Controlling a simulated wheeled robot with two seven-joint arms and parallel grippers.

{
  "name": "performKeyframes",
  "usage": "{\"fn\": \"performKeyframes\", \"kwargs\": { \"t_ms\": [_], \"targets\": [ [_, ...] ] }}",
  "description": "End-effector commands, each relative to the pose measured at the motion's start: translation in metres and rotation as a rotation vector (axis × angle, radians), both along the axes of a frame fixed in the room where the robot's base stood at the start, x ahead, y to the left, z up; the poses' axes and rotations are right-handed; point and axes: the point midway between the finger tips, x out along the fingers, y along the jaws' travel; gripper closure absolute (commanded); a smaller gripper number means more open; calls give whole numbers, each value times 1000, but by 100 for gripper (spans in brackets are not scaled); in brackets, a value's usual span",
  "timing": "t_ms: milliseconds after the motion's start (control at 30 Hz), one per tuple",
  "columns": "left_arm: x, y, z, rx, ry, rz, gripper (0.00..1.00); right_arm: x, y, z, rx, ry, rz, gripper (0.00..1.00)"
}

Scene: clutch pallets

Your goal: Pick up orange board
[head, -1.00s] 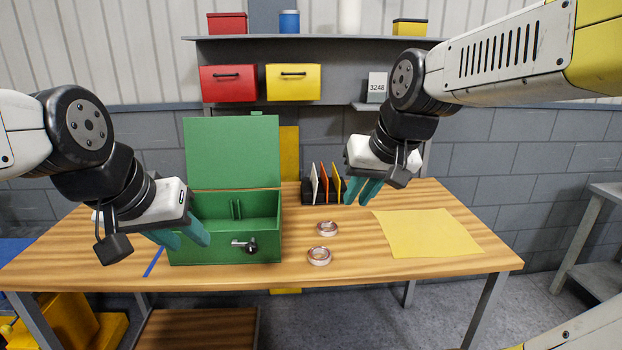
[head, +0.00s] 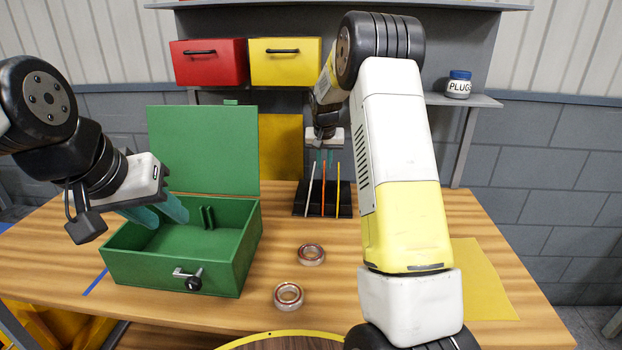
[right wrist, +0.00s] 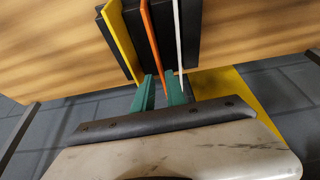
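The orange board (head: 323,185) stands upright in a black rack (head: 300,208) at the back of the table, between a white board (head: 310,187) and a yellow board (head: 339,187). My right gripper (head: 324,157) is at the upper end of the orange board. In the right wrist view the orange board (right wrist: 150,42) reaches between the two teal fingers (right wrist: 160,92), with one finger on each side. They look open; I cannot tell whether either touches it. My left gripper (head: 157,212) is open and empty over the open green box (head: 172,268).
Two tape rolls lie on the table, one nearer the rack (head: 311,254) and one nearer the front (head: 288,296). A yellow sheet (head: 480,280) lies at the right, partly behind my right arm. Red (head: 208,63) and yellow (head: 285,62) drawers hang under the shelf.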

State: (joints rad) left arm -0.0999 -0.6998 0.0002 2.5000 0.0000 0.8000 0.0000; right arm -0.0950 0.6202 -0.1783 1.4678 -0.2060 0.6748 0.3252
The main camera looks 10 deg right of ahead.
Motion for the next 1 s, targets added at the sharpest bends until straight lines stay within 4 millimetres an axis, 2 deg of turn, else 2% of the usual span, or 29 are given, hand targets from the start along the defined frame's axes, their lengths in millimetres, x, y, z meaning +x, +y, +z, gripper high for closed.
{"fn": "performKeyframes", "kwargs": {
  "t_ms": [333, 600, 833, 933, 1000],
  "targets": [
    [0, 0, 0, 0, 0, 0, 64, 11, -3, -33, -1, 2, 1, 84],
    [0, 0, 0, 0, 0, 0, 64, 23, -6, -69, -1, 2, 1, 84],
    [0, 0, 0, 0, 0, 0, 64, 25, -6, -71, 0, 0, 1, 84],
    [0, 0, 0, 0, 0, 0, 64, 25, -6, -71, 0, 1, 1, 100],
    [0, 0, 0, 0, 0, 0, 64, 25, -6, -71, 0, 1, 1, 100]
  ]
}}
